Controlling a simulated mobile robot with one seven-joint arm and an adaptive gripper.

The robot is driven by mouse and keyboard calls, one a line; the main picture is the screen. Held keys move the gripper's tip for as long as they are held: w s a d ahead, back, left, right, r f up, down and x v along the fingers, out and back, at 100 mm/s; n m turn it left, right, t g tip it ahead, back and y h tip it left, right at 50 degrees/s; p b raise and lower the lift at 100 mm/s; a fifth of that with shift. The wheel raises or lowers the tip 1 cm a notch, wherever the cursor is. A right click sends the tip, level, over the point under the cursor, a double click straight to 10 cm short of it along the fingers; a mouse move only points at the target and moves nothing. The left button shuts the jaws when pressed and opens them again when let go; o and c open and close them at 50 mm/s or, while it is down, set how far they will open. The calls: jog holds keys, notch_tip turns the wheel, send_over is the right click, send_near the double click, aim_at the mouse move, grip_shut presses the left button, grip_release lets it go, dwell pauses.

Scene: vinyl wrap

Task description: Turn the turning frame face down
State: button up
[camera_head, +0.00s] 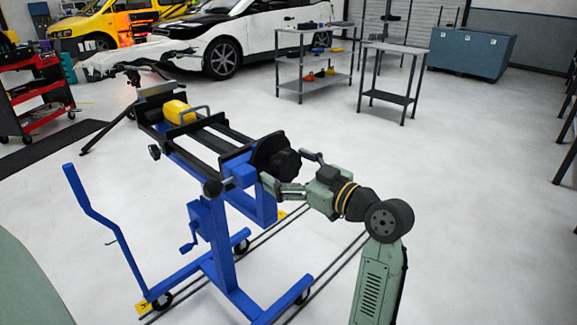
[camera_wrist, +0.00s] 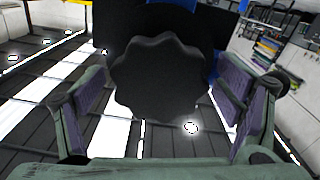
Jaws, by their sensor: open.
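The turning frame (camera_head: 215,140) is a long black frame on a blue wheeled stand, in the middle of the head view. A yellow block-like part (camera_head: 179,112) shows at its far end. A round black lobed knob (camera_head: 283,163) sits at its near right end; it fills the middle of the wrist view (camera_wrist: 158,75). My gripper (camera_head: 288,172) is at this knob. In the wrist view my gripper (camera_wrist: 155,105) is open, with one purple-padded finger on each side of the knob. Gaps show between both pads and the knob.
A blue handle bar (camera_head: 92,205) rises at the stand's left. The stand's blue base (camera_head: 225,275) has casters and stands over dark floor rails. A red tool cart (camera_head: 40,95) is at left, and grey shelves (camera_head: 315,75) stand behind. White floor at right is open.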

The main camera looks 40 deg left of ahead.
jog(key=c, duration=1.7)
